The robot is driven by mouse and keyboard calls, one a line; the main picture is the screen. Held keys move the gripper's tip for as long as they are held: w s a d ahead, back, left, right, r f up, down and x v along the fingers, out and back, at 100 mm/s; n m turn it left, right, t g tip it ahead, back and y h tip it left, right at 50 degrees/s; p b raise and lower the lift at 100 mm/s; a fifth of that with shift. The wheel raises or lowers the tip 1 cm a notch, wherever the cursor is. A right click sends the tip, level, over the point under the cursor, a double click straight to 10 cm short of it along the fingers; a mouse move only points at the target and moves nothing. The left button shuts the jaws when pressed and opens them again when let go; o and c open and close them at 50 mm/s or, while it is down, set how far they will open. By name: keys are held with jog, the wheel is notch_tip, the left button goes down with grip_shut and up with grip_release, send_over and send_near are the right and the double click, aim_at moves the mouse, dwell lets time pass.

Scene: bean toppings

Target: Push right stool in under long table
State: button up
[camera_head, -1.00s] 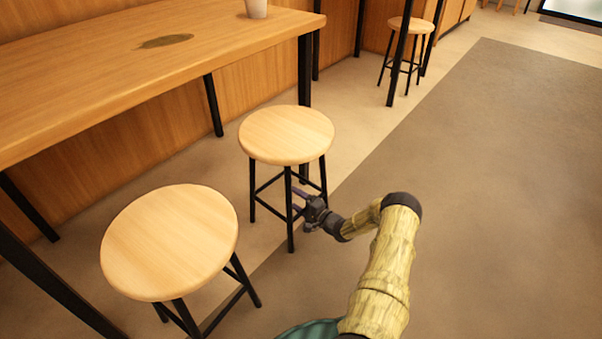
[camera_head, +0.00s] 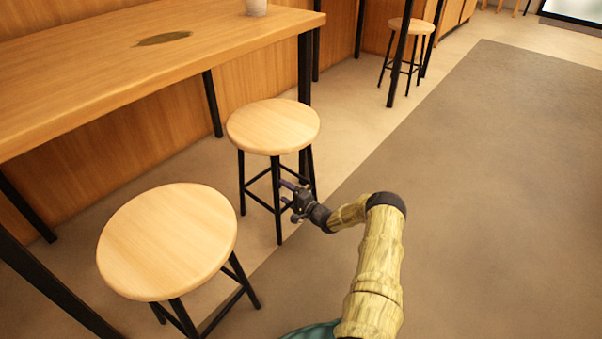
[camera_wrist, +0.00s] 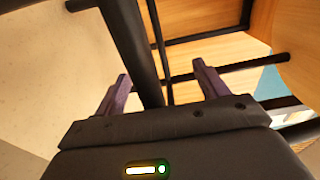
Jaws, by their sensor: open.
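The right stool (camera_head: 273,127) has a round light-wood seat and black legs. It stands upright on the floor beside the long table (camera_head: 110,75), near the table's right end, with its seat in front of the table edge. My gripper (camera_head: 288,196) is open, low at the stool's legs, below the seat. In the wrist view a black stool leg (camera_wrist: 132,45) stands between the two open fingers of my gripper (camera_wrist: 162,88). I cannot tell whether it touches them. The left stool (camera_head: 168,240) stands nearer, at the lower left.
A black table leg (camera_head: 305,75) stands just behind the right stool. Another stool (camera_head: 411,26) is farther back. The grey floor (camera_head: 490,200) to the right is clear.

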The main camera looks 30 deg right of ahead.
jog(key=shift+b+x, duration=2.6)
jog(key=shift+x, duration=3.4)
jog(key=shift+s+d+r+p, duration=0.2)
jog(key=shift+s+p, duration=0.45)
jog(key=shift+p, duration=0.45)
jog(key=shift+p+v, duration=0.95)
jog(key=shift+p, duration=0.25)
jog(key=p, duration=0.8)
send_near(261, 175)
jog(key=v, duration=0.4)
jog(key=shift+f, duration=0.35)
